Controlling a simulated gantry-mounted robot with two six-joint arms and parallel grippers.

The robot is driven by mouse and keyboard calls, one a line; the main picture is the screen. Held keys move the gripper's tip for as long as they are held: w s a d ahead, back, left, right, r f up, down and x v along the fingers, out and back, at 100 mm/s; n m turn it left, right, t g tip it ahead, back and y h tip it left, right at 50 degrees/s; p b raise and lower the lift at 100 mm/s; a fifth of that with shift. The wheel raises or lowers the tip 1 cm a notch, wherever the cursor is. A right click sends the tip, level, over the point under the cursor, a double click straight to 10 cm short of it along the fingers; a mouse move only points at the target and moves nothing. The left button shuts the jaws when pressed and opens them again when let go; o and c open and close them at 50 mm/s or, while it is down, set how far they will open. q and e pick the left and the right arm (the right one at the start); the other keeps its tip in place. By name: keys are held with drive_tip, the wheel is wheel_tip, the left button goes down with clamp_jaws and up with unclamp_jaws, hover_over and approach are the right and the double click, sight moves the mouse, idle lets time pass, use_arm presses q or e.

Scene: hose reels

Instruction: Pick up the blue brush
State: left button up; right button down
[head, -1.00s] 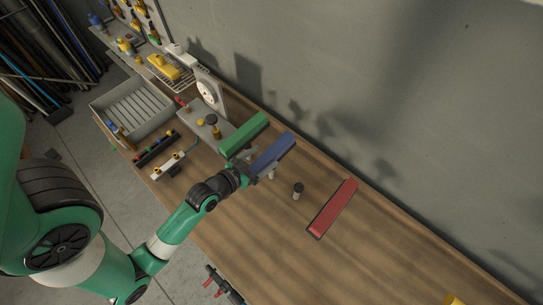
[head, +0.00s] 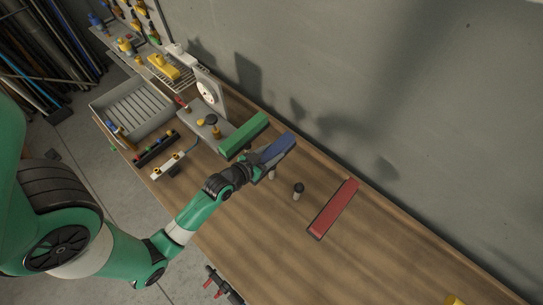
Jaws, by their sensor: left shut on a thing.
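The blue brush (head: 279,146) is a long blue bar at the middle of the bench in the head view. My left gripper (head: 262,160) is at its near-left end and shut on it. The fingers cover part of the brush's lower end, so I cannot tell whether it is clear of the bench. My right gripper is not in view.
A green bar (head: 243,136) lies close to the left of the blue brush. A red bar (head: 333,209) lies to the right, with a small dark-topped post (head: 298,191) between. A grey tray (head: 103,112) stands far left.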

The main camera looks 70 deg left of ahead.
use_arm(q)
clamp_jaws()
drive_tip(key=shift+r, duration=0.1)
drive_tip(key=shift+r, duration=0.5)
wheel_tip(320, 180, up, 3)
drive_tip(key=shift+f+p, duration=0.2)
drive_tip(key=shift+p, duration=0.3)
drive_tip(key=s+d+r+p, duration=0.2)
drive_tip(key=s+d+r, duration=0.7)
drive_tip(key=d, duration=0.1)
drive_tip(key=shift+d+r+p, duration=0.15)
drive_tip(key=shift+d+p, duration=0.15)
drive_tip(key=shift+p, duration=0.05)
